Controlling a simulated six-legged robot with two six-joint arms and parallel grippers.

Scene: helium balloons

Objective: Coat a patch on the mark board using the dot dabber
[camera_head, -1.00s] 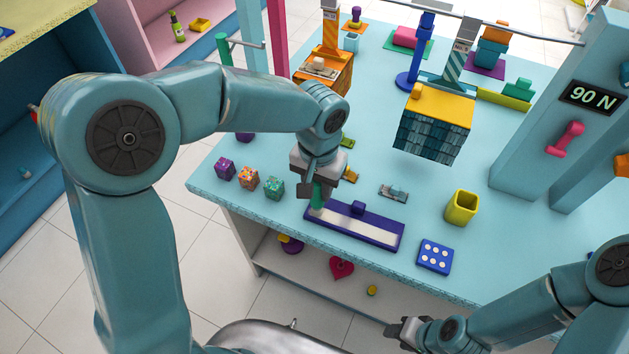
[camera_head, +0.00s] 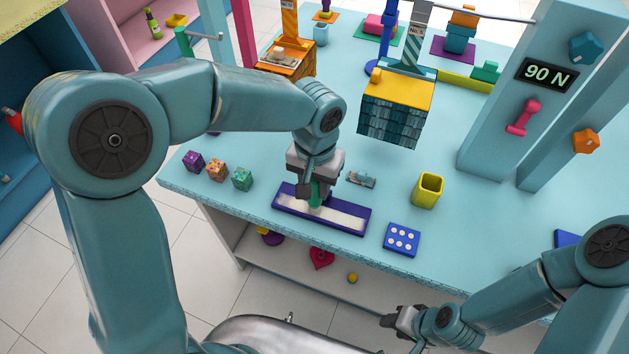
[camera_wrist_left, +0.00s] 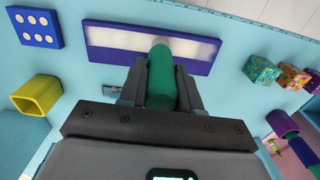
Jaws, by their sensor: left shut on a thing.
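The mark board (camera_head: 355,228) is a purple tray-like board with a long whitish strip, lying near the table's front edge. It also shows at the top of the left wrist view (camera_wrist_left: 205,68). My left gripper (camera_head: 312,190) is shut on the dot dabber (camera_head: 316,194), a green cylinder that also shows in the left wrist view (camera_wrist_left: 161,80). The dabber points down over the middle of the strip, its lower end at or just above the surface; I cannot tell if it touches. My right gripper (camera_head: 393,320) is low, in front of the table, away from the board.
A blue block with white dots (camera_head: 402,239) and a yellow cup (camera_head: 428,190) stand right of the board. Several small patterned cubes (camera_head: 216,169) sit to its left. A yellow-topped block (camera_head: 396,108) is behind. The table between the cup and the grey-blue post is clear.

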